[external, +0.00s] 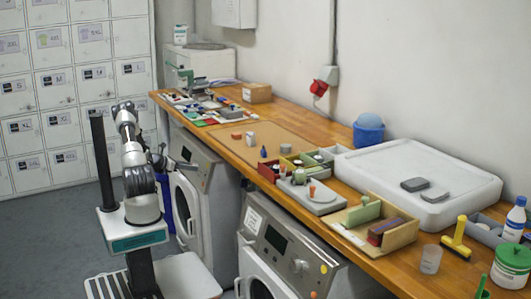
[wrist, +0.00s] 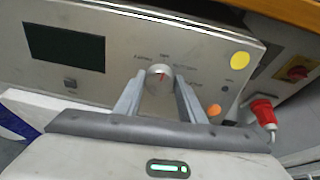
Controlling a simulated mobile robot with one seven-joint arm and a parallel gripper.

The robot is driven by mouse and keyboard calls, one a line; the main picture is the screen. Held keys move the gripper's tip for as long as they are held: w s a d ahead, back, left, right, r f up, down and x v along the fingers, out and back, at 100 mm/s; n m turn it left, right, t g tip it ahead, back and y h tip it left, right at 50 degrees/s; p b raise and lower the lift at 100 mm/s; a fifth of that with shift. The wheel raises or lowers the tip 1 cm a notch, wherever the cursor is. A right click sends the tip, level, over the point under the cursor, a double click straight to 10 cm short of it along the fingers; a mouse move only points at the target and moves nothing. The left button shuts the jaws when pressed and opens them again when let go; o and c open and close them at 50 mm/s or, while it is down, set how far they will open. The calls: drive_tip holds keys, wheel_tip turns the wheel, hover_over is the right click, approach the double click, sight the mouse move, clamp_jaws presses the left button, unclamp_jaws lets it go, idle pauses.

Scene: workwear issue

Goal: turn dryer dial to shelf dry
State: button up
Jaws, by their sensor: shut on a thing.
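The dryer dial (wrist: 160,73) is a round metal knob with a small red mark on its face, on a grey control panel (wrist: 120,50). My gripper (wrist: 161,80) is shut on the dial, one finger on each side. The red mark seems to point about upward, toward the top label; the labels around the dial are too small to read surely. In the external view my gripper (external: 184,164) is at the front panel of the farther white front-loading machine (external: 205,172). The dial there is too small to make out.
The panel has a dark screen (wrist: 64,47), a yellow sticker (wrist: 240,60) and an orange button (wrist: 214,110). A red plug (wrist: 262,112) is at its right. A second machine (external: 275,250) stands nearer. The wooden counter (external: 222,137) above carries many small items.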

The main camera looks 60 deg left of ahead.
drive_tip(key=m+b, duration=0.1)
drive_tip(key=m, duration=0.4)
drive_tip(key=m+t+b, duration=0.1)
drive_tip(key=m, duration=0.4)
drive_tip(key=m+b, duration=0.1)
drive_tip(key=m, duration=0.4)
drive_tip(key=shift+s+d+f+y, duration=0.1)
drive_tip(key=shift+s+f+y, duration=0.05)
drive_tip(key=shift+f+y, duration=0.15)
drive_tip(key=shift+m, duration=0.5)
drive_tip(key=o, duration=1)
drive_tip(key=shift+o, duration=0.2)
drive_tip(key=shift+s+r, duration=0.1)
